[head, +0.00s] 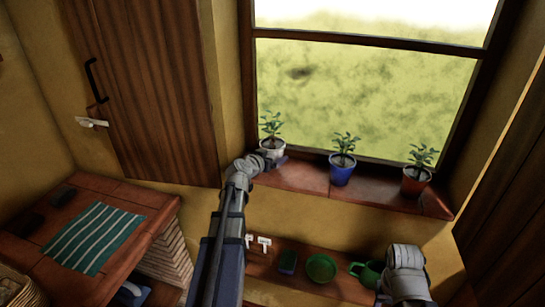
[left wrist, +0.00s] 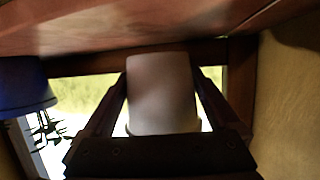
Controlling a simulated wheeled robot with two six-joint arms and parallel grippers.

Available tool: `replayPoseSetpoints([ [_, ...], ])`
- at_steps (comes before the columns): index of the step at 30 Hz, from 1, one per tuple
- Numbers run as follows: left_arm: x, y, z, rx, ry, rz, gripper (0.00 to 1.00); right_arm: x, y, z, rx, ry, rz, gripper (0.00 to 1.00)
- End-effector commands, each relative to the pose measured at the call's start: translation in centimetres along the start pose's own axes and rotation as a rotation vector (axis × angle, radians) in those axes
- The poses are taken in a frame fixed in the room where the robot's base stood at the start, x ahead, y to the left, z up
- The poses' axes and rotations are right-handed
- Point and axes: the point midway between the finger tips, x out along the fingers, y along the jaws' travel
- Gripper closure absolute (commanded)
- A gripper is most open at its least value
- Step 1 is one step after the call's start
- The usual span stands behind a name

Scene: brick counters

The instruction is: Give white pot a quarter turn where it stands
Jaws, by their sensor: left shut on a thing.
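The white pot (head: 272,147) with a green plant stands at the left end of the brick window sill. My left gripper (head: 277,158) reaches it from the front and partly covers its lower part. In the left wrist view, the white pot (left wrist: 163,95) sits between the two dark fingers of my left gripper (left wrist: 164,78), one on each side, and they are shut on it. The pot appears upside down in that view, and its plant is hidden there. Part of my right arm shows at the lower right of the head view, but its gripper does not show.
A blue pot (head: 342,172) stands mid-sill, and a red pot (head: 416,181) stands at the right. The window is behind them. A striped cloth (head: 94,237) lies on the left counter.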

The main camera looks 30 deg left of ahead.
Motion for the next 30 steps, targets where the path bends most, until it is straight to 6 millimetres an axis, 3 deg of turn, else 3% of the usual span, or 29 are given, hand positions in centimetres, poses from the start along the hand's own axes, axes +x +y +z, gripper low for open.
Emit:
replayPoseSetpoints([
  [1, 0.44, 0.0, 1.18, -0.001, 0.001, -0.001, 1.0, 1.28, -0.12, -0.08, 0.0, 0.0, 0.0, 0.5],
  [3, 0.54, 0.0, 1.43, -0.001, 0.001, -0.001, 1.0, 1.55, -0.15, -0.09, 0.0, 0.0, 0.0, 0.5],
  [23, 0.44, 0.17, 1.19, -0.069, 0.003, -0.198, 1.0, 1.33, -0.13, -0.08, 0.0, 0.0, 0.0, 0.5],
  [30, 0.72, 0.01, 1.92, -0.072, 0.002, -0.198, 1.0, 2.09, -0.2, -0.12, 0.0, 0.0, 0.0, 0.5],
])
